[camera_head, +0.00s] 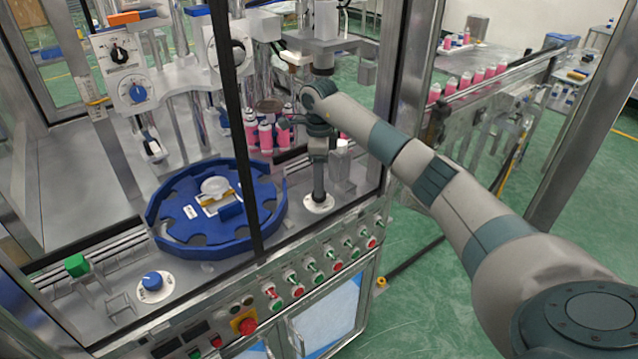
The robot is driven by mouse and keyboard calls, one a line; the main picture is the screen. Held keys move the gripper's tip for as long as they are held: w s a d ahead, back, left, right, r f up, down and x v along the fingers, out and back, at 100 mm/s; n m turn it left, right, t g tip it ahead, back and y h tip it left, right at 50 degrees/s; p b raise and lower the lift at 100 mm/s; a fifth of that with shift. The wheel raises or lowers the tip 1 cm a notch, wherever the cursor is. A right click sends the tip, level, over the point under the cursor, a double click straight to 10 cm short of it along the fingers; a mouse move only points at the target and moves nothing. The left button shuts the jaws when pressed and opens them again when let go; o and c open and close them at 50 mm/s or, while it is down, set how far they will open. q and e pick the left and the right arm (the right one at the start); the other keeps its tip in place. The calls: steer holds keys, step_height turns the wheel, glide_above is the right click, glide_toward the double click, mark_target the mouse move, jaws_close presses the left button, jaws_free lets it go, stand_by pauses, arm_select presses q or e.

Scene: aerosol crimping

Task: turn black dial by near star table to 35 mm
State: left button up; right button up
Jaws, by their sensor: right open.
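A black dial (119,53) sits on a white scale plate on the upright panel at upper left, above a blue dial (138,94). Another dark dial (238,54) on a white face is partly hidden by the black frame post. The scale marks are too small to read. The blue star table (165,241) lies below them, with a white disc at its centre. My right arm reaches in from the right. My right gripper (284,122) is open near pink cans, to the right of and apart from the dials. My left gripper is not in view.
Several pink cans (266,137) stand behind the star table. The black post (246,170) and a metal upright (397,80) frame the opening. A blue knob (152,280) and a green block (77,265) are at front left. Coloured buttons line the front panel (330,262).

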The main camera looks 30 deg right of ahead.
steer(key=shift+f+p, duration=0.45)
steer(key=shift+f, duration=1.3)
steer(key=c, duration=1)
steer(key=shift+c, duration=0.2)
steer(key=shift+m+b, duration=0.9)
steer(key=shift+m, duration=0.3)
steer(key=m+b, duration=0.1)
steer(key=m, duration=0.1)
steer(key=shift+m, duration=0.3)
steer(key=m+b, duration=0.2)
steer(key=m, duration=0.2)
steer(key=shift+m, duration=0.4)
